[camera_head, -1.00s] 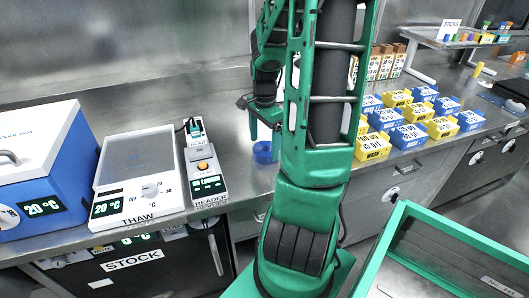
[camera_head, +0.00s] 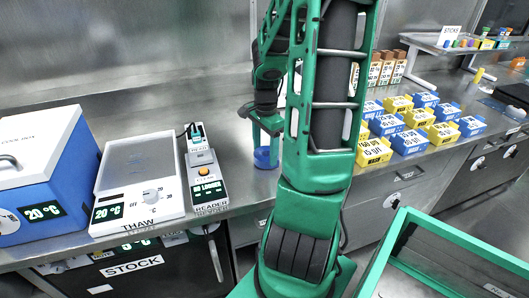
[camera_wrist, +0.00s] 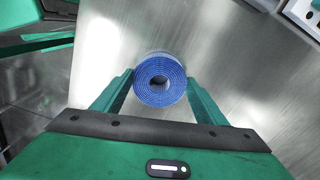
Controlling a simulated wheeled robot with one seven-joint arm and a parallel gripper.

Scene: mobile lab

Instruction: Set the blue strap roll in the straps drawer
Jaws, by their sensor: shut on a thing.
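The blue strap roll (camera_head: 264,158) stands on the steel bench, right of the reader, partly hidden by my gripper and arm in the head view. In the wrist view the blue strap roll (camera_wrist: 160,80) shows its spiral top and dark centre hole. My gripper (camera_head: 266,146) points down over it, and in the wrist view my gripper's fingers (camera_wrist: 160,88) lie on either side of it, shut on it. The straps drawer cannot be made out; a drawer front behind my arm is largely hidden.
The reader (camera_head: 205,180), thaw plate (camera_head: 140,185) and blue cool box (camera_head: 40,165) stand left on the bench. Several blue and yellow boxes (camera_head: 410,142) stand right. A green-framed bin (camera_head: 440,235) is at front right. A black STOCK unit (camera_head: 135,268) is below left.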

